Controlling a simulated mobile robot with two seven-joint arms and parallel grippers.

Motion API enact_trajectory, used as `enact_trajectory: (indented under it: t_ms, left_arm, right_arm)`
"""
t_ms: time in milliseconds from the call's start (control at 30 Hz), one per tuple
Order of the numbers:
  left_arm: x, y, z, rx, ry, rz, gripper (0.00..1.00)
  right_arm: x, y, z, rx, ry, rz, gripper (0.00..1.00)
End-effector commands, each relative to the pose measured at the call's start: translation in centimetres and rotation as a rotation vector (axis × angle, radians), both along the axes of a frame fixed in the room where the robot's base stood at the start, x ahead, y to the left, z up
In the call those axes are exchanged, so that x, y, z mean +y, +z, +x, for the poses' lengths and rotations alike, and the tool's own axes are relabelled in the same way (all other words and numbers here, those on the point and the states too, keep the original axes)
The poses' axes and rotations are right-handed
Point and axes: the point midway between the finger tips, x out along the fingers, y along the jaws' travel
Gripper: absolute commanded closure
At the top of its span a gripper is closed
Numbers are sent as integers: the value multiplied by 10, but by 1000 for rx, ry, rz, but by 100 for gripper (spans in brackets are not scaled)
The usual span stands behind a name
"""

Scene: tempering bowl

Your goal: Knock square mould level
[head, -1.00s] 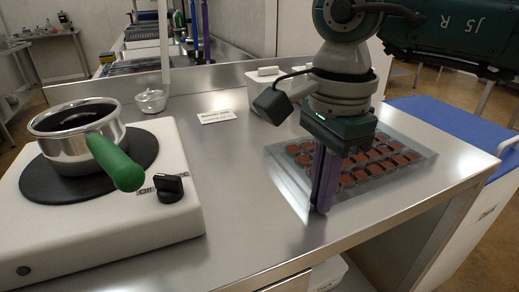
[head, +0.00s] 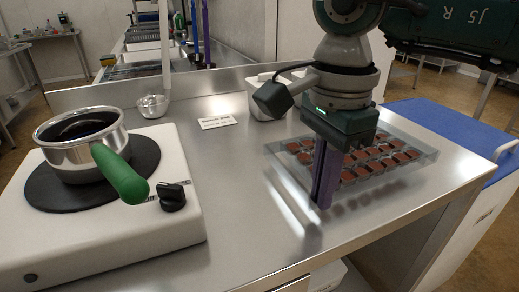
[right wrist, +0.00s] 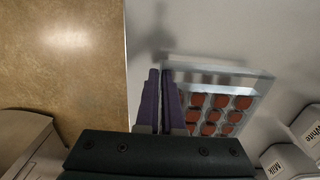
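The square mould (head: 428,157) is a clear, shallow tray with rows of reddish-brown filled cavities. It is at the right of the worktop in the head view. Dark reflections lie below it, and it appears slightly above the steel. My right gripper (head: 322,200) points down at its near left side. In the right wrist view, its two purple fingers (right wrist: 162,85) are close together, with the left wall of the mould (right wrist: 252,84) between them. The fingers partly hide that wall. My left gripper is not in view.
A hotplate (head: 110,230) with a green-handled steel pot (head: 72,158) stands at the left. A glass bowl (head: 152,105), a small card (head: 218,122) and white containers (head: 262,105) are behind. The worktop (head: 255,210) is clear between hotplate and mould.

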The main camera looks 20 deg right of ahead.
Motion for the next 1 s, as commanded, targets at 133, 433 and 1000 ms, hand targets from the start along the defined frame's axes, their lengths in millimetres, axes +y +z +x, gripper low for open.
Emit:
enact_trajectory:
  t_ms: [133, 433, 1000]
  left_arm:
    - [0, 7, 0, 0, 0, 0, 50]
    - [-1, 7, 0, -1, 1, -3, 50]
    - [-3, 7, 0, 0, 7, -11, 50]
  right_arm:
    - [0, 11, 1, -4, 0, -1, 100]
    - [0, 11, 1, -3, -1, -1, 93]
    - [0, 12, 1, -2, 0, 0, 60]
